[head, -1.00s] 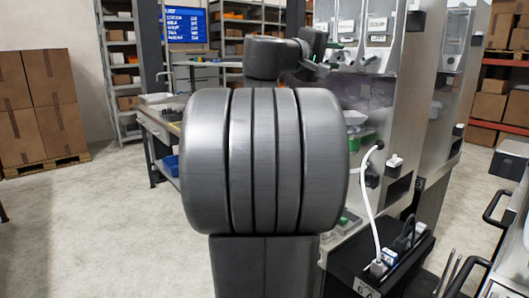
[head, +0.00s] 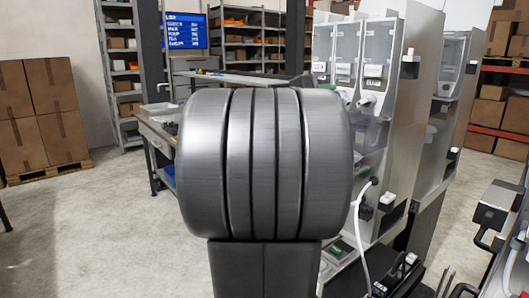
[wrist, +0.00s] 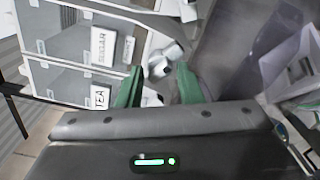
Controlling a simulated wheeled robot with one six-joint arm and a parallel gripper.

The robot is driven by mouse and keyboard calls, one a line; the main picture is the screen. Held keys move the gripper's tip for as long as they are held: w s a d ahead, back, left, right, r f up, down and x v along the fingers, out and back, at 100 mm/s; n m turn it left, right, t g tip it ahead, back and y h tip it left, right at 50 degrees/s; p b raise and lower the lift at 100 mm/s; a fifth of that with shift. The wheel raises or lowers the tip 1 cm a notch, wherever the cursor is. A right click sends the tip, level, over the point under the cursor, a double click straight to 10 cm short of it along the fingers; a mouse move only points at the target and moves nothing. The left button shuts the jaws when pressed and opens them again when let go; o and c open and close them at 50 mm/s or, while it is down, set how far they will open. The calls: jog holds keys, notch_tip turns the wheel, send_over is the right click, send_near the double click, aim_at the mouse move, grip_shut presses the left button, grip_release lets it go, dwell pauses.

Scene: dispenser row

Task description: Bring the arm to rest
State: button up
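My gripper (wrist: 160,72) shows in the wrist view with its two green fingers apart and nothing clearly held between them. A grey-white spout or knob (wrist: 165,62) of a dispenser shows behind the gap; I cannot tell how far beyond the fingertips it is. In the head view my own large grey arm joint fills the middle and hides the gripper and most of the arm.
Clear-fronted dispensers (head: 374,55) stand in a row at the right; the wrist view shows bins labelled SUGAR (wrist: 100,45) and TEA (wrist: 98,95). A workbench (head: 158,135) and shelving (head: 240,45) are behind. Stacked cartons (head: 40,115) stand at the left. The left floor is open.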

jog(key=n+p, duration=0.3)
jog(key=p, duration=0.2)
jog(key=shift+r+p, duration=0.15)
jog(key=shift+p, duration=0.15)
jog(key=shift+n, duration=0.3)
